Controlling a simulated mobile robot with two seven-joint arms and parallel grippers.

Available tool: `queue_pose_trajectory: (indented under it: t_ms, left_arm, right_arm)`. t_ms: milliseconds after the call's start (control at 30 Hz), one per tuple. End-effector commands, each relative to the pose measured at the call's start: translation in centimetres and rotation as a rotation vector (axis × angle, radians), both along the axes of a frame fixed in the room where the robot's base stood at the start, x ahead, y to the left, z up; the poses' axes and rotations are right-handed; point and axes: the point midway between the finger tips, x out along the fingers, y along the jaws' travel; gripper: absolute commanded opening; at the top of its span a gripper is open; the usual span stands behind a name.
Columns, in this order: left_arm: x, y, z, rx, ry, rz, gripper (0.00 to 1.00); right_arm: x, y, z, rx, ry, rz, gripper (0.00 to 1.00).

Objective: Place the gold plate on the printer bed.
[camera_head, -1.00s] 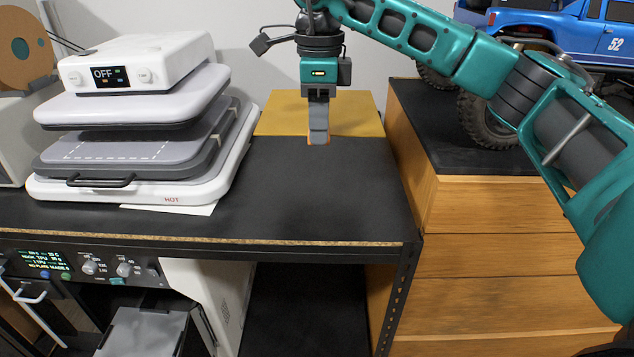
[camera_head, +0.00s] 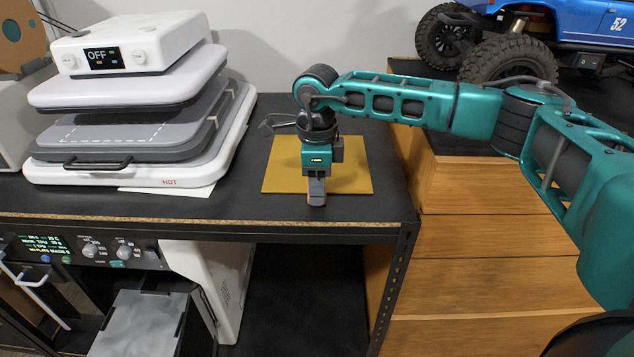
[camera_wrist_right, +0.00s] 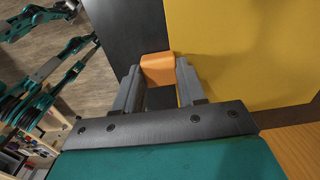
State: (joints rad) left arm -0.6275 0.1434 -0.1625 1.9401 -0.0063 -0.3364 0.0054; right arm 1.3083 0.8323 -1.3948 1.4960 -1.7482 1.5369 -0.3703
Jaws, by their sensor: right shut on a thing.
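The gold plate (camera_head: 350,178) is a thin flat square over the black bench top, near its front edge. I cannot tell if it rests on the bench or hovers just above. My right gripper (camera_head: 317,201) points down at the plate's front edge. In the right wrist view its fingers (camera_wrist_right: 158,90) are shut on the orange tab (camera_wrist_right: 158,66) at the edge of the gold plate (camera_wrist_right: 235,50). At lower left, below the bench top, a printer's control panel (camera_head: 85,249) is lit, with a grey flat bed (camera_head: 138,325) in front of it. My left gripper is not in view.
A white heat press (camera_head: 125,175), its screen reading OFF, stands left of the plate. The bench's front edge (camera_head: 250,228) lies between plate and printer. Wooden drawers (camera_head: 500,225) stand at right, with a blue crawler (camera_head: 590,25) on top.

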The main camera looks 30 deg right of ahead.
Motion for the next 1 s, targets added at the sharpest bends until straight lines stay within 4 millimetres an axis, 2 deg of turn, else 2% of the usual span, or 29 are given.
queue_pose_trajectory:
  t_ms: [300,333,567,833,1000]
  left_arm:
    - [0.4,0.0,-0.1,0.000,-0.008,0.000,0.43]
    - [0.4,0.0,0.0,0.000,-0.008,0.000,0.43]
    - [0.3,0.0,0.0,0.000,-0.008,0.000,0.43]
    - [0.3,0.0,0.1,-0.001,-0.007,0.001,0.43]
    - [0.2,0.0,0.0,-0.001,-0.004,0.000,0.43]
  right_arm:
    - [0.1,0.0,-0.3,0.001,-0.003,0.000,0.02]
    - [0.1,0.0,-0.2,0.000,-0.002,0.000,0.42]
    - [0.0,0.0,-0.2,0.000,-0.001,0.000,0.64]
    - [0.1,0.0,0.0,0.000,-0.002,0.000,0.65]
    - [0.1,0.0,1.6,0.001,-0.006,0.000,0.65]
